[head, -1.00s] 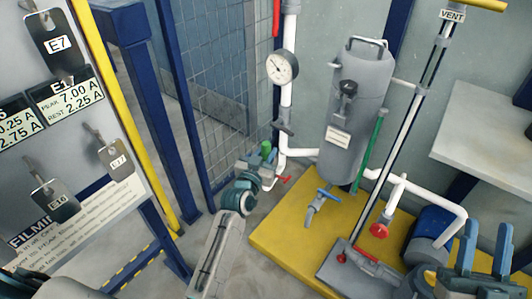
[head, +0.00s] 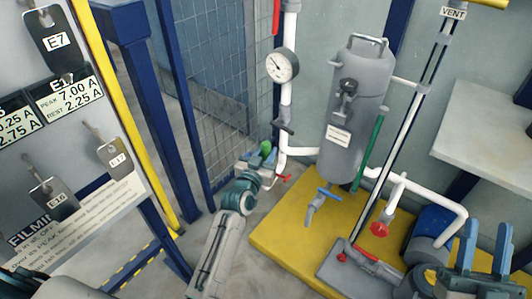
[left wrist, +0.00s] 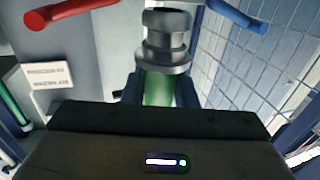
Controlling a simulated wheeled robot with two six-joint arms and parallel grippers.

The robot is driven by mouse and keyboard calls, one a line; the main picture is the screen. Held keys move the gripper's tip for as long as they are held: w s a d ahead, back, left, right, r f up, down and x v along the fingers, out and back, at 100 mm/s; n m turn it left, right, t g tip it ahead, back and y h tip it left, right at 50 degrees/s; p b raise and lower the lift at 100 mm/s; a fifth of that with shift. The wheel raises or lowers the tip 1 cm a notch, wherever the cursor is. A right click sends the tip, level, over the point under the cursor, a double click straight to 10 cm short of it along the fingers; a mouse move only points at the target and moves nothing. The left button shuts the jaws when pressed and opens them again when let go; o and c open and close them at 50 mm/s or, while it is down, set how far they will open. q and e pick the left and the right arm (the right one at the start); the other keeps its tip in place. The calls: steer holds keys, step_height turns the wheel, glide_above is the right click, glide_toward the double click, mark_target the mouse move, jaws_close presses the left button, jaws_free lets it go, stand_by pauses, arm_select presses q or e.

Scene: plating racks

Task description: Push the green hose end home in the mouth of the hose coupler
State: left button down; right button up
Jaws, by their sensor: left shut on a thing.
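In the head view my left gripper (head: 262,163) is shut on the green hose (head: 267,148), whose rounded green part stands up above the jaws, a little tilted. In the left wrist view the green hose (left wrist: 158,90) sits between the dark blue fingers. Directly in line with it is a grey, ringed metal coupler (left wrist: 166,42). The hose meets or overlaps the coupler's near collar in this view; how deep it sits I cannot tell. The coupler is not clear in the head view, hidden around the gripper. My right gripper (head: 484,247) is open and empty at the lower right.
White pipework with a gauge (head: 282,66) and a red handle (head: 284,178) stands close by my left gripper. A grey tank (head: 355,110) stands on the yellow base (head: 275,235). Mesh fencing (head: 222,90) is behind. A tag board (head: 95,200) is at left.

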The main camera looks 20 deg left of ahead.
arm_select(q)
steer(key=shift+f+b, duration=1.7)
steer(key=shift+f, duration=0.35)
steer(key=c, duration=1.1)
jaws_free()
steer(key=shift+r, duration=0.1)
steer(key=s, duration=0.7)
steer(key=s+a, duration=0.1)
steer(key=s, duration=0.2)
steer(key=shift+s+p, duration=0.3)
steer(key=shift+s, duration=0.1)
